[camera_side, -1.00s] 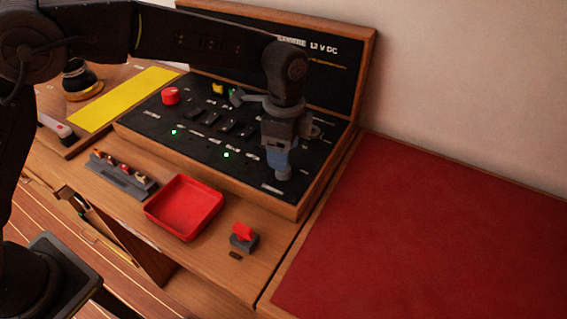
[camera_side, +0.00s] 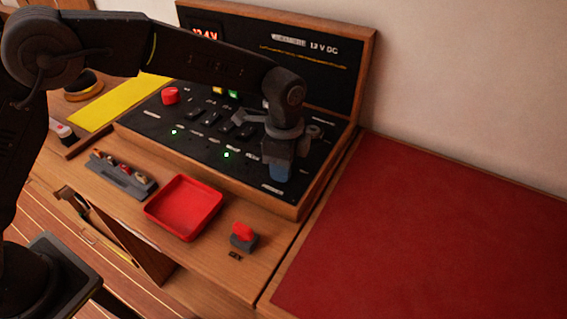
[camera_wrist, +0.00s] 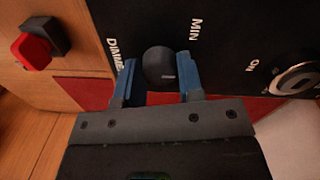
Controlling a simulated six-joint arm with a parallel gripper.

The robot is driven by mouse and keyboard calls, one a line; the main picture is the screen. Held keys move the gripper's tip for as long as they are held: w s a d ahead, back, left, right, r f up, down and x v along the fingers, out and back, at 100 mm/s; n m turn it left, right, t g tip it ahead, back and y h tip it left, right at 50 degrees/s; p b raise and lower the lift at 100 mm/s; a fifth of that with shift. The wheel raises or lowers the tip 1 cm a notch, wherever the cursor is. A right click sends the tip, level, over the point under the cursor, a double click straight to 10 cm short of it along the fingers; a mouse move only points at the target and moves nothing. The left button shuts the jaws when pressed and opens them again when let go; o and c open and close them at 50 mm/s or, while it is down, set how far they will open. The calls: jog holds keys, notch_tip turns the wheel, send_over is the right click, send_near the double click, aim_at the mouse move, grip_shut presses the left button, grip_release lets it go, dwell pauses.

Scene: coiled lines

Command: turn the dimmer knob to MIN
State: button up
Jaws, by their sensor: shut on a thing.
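The dimmer knob (camera_wrist: 159,66) is a round black knob on the black panel, with a small pale mark on its face toward the right. The white MIN label (camera_wrist: 195,29) is printed to its upper right in the wrist view, and a DIMMER label (camera_wrist: 116,52), partly covered, to its left. My gripper (camera_wrist: 158,85) has its two blue fingers on either side of the knob and is shut on it. In the side view my gripper (camera_side: 280,172) is low at the panel's right front, and it hides the knob there.
A key switch (camera_wrist: 293,78) marked ON sits right of the knob. A red-topped grey block (camera_side: 243,237) stands on the wooden front beside a red tray (camera_side: 184,207). A slim grey holder (camera_side: 122,175) lies left. The red surface (camera_side: 430,230) at right is clear.

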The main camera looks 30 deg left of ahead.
jog(key=c, duration=0.3)
jog(key=shift+n, duration=0.3)
jog(key=n, duration=1.1)
jog(key=shift+n, duration=0.3)
jog(key=n, duration=0.6)
jog(key=shift+s+t, duration=0.1)
jog(key=shift+t, duration=0.3)
jog(key=n, duration=0.5)
jog(key=shift+n, duration=0.4)
jog(key=o, duration=0.9)
